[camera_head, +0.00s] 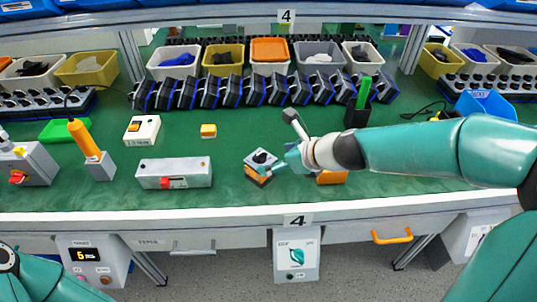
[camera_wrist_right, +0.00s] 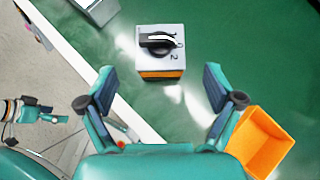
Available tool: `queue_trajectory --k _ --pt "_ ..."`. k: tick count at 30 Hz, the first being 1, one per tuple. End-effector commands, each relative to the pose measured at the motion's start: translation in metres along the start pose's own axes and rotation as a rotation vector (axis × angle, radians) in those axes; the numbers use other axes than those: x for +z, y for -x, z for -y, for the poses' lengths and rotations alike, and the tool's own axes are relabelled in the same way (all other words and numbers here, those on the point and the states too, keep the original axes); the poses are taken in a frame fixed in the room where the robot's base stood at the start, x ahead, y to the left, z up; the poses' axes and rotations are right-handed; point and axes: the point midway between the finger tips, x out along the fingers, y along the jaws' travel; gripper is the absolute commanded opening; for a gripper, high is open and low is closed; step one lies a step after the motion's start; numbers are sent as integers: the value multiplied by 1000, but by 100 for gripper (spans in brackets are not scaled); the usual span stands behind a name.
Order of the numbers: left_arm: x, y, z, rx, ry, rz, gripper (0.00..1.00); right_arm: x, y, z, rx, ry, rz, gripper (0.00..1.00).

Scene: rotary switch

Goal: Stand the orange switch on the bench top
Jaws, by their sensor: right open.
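The orange switch (camera_head: 261,160) is a small block with a pale top plate, a black rotary knob and an orange lower body. It sits on the green bench top (camera_head: 225,190) near the front edge, knob face up and turned at an angle. It also shows in the right wrist view (camera_wrist_right: 160,52), with an orange strip on its near side. My right gripper (camera_wrist_right: 158,76) is open and empty. Its fingers are spread to either side, just short of the switch and apart from it. In the head view the right gripper (camera_head: 279,167) is beside the switch's right side.
An orange bin (camera_wrist_right: 262,140) lies close to my right finger. A grey box with a red button (camera_head: 175,173) stands left of the switch. A yellow block (camera_head: 208,131) and a white switch box (camera_head: 142,130) are farther back. Full bins line the rear.

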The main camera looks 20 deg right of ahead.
Motion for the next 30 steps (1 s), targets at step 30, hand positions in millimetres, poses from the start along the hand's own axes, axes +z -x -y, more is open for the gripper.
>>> queue_trajectory --k 30 --pt "0 26 -10 0 0 0 100 0 64 0 -1 -2 0 91"
